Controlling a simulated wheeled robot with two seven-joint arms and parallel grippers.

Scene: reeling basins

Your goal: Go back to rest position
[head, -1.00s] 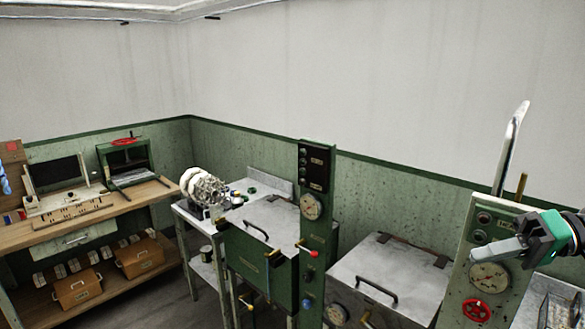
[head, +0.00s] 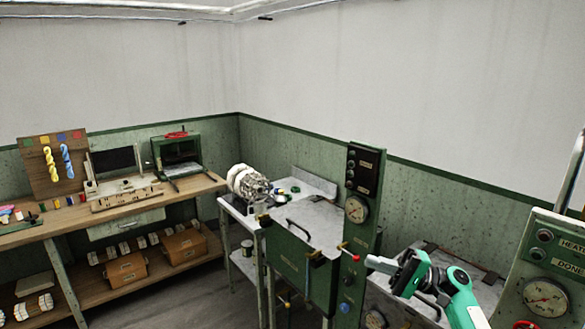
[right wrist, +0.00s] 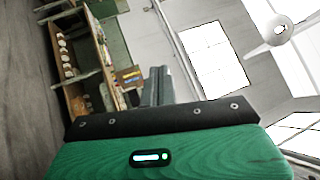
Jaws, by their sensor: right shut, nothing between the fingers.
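My right gripper (head: 382,265) comes in from the lower right of the head view, green and black with pale grey fingers. Its fingers are shut with nothing between them. It is in front of the lidded basin (head: 480,262) and hides part of it. The fingertips overlap the green control post (head: 357,225) near its red knob in the picture; I cannot tell if they touch. In the right wrist view the closed grey fingers (right wrist: 157,88) stick out beyond the green housing. My left gripper is not in view.
Another green basin (head: 290,262) stands left of the post. A panel with a gauge (head: 545,270) is at far right. A wooden workbench (head: 110,212) with a skein board (head: 53,165) and boxes (head: 125,270) is at left. Open floor (head: 205,302) lies between.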

